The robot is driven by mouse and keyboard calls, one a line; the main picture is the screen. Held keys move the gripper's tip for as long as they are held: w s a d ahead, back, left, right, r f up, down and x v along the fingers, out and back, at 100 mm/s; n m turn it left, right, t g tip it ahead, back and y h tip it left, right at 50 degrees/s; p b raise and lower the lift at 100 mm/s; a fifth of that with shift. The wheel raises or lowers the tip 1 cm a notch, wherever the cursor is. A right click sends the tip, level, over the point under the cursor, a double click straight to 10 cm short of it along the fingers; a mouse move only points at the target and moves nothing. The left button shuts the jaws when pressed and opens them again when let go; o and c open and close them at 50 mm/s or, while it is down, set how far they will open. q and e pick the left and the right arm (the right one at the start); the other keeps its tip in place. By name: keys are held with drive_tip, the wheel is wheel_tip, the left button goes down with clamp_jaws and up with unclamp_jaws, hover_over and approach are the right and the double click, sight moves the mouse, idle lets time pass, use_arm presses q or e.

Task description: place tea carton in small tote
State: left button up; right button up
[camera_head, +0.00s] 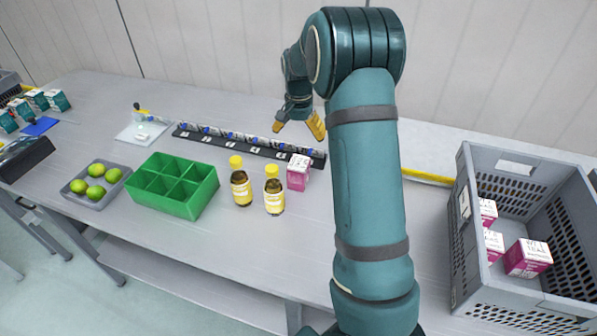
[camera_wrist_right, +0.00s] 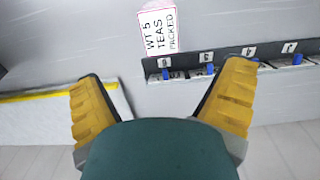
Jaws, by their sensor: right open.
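A pink and white tea carton (camera_head: 298,174) stands on the table, right of two yellow-capped bottles. In the wrist view the same carton (camera_wrist_right: 157,32) shows its printed top, beyond the fingertips. My right gripper (camera_head: 299,126) hangs behind and above the carton, with its yellow fingers apart and nothing between them. Its fingers (camera_wrist_right: 165,85) also frame the lower part of the wrist view. A grey tote (camera_head: 463,245) with slotted walls stands at the right and holds several similar pink and white cartons. My left gripper is out of view.
The bottles (camera_head: 240,188) (camera_head: 274,195) stand close left of the carton. A numbered dark rack (camera_head: 225,139) runs behind it. A green divided bin (camera_head: 172,205) and a grey tray of limes (camera_head: 76,187) are further left. Bare table lies in front of the carton.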

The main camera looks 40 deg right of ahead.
sight(299, 163)
wheel_tip(299, 163, down, 8)
drive_tip(key=shift+f+b, duration=0.15)
drive_tip(key=shift+b, duration=0.65)
drive_tip(key=f, duration=0.2)
drive_tip(key=f+b, duration=0.1)
drive_tip(key=f, duration=0.2)
drive_tip(key=shift+s+a+f, duration=0.1)
drive_tip(key=shift+a, duration=0.1)
drive_tip(key=c, duration=1.4)
